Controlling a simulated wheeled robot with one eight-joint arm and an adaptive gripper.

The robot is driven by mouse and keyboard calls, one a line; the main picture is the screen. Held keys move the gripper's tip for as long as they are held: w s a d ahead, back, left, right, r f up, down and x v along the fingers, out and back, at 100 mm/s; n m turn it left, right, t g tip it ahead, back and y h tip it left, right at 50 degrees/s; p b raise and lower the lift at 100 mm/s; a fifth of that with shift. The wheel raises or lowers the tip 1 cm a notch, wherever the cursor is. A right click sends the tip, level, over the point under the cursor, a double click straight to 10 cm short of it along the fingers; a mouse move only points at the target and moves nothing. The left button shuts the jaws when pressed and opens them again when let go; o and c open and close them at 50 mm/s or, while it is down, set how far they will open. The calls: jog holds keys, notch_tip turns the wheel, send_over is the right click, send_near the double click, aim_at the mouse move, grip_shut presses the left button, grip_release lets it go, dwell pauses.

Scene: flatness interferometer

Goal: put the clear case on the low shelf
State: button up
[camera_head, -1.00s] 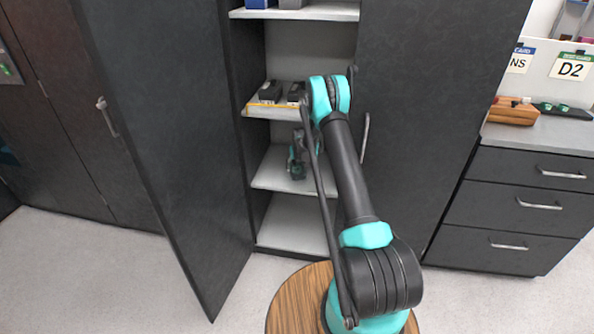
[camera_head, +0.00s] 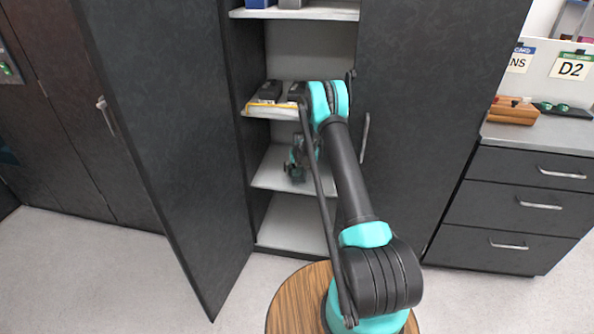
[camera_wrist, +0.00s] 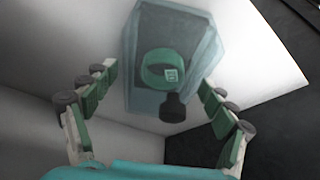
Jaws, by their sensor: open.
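The clear case (camera_wrist: 200,45) is a bluish see-through box with a green ring-like part and a dark knob inside. In the wrist view it is on a pale shelf surface. My gripper (camera_wrist: 157,80) is open, its green-padded fingers apart on either side of the near part of the case. In the head view my gripper (camera_head: 297,165) is inside the open cabinet, just over the low shelf (camera_head: 268,180), below the shelf with dark boxes. I cannot make out the case in the head view; my arm covers part of the shelf.
Dark boxes (camera_head: 269,92) sit on the shelf above, which has a yellow strip on its front edge. The bottom shelf (camera_head: 285,228) looks empty where visible. The open cabinet door (camera_head: 165,150) stands to the left. A drawer unit (camera_head: 520,205) is at right.

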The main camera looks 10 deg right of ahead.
jog(key=v, duration=0.5)
jog(key=shift+w, duration=0.15)
jog(key=s, duration=1.1)
jog(key=s+d+r, duration=0.3)
jog(key=s+r, duration=1.8)
jog(key=s+d+r, duration=0.1)
jog(key=s+r, duration=0.1)
jog(key=s, duration=1.9)
jog(key=shift+s+m, duration=0.4)
